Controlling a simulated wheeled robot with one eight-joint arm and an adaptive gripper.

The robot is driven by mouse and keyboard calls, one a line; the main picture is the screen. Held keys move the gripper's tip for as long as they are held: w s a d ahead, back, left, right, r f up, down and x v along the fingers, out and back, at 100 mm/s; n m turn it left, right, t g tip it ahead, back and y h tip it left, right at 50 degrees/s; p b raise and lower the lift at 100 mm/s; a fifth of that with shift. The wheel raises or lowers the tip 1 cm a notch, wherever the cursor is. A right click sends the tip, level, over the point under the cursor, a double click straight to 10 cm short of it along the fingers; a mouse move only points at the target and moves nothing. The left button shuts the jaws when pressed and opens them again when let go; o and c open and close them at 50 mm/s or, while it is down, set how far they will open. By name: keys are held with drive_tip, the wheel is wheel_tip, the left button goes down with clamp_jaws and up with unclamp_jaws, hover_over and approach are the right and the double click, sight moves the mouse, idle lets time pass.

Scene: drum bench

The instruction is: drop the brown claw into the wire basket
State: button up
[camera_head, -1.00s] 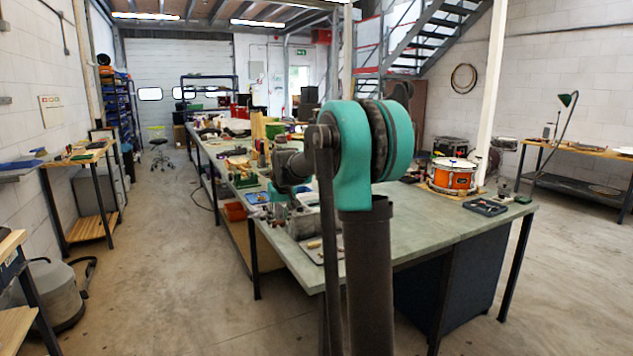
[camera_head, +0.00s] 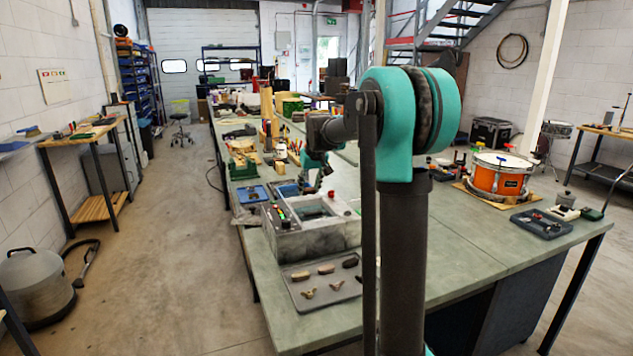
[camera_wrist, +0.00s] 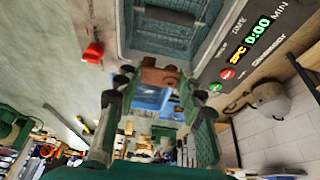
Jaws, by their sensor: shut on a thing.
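My gripper (camera_wrist: 158,84) is shut on the brown claw (camera_wrist: 158,76), which shows between the fingertips in the wrist view. In the head view, my gripper (camera_head: 316,178) is small, behind the grey cleaner, and the held claw cannot be made out there. The wire basket (camera_wrist: 166,17) appears as dark mesh inside the cleaner's tank at the top of the wrist view. In the head view it is a dark area (camera_head: 316,211) in the cleaner's opening. The claw appears apart from the basket; its height over the rim is unclear.
The grey cleaner (camera_head: 290,243) has a lit display (camera_wrist: 258,35) and a red knob (camera_wrist: 93,53). A tray (camera_head: 340,293) with several brown and dark pieces lies in front. An orange drum (camera_head: 500,178) stands right. My arm hides part of the bench.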

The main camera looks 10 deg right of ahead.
sight(310, 193)
drive_tip(key=shift+f, duration=1.85)
drive_tip(key=o, duration=1.2)
drive_tip(key=v, duration=1.2)
drive_tip(key=shift+w, duration=0.1)
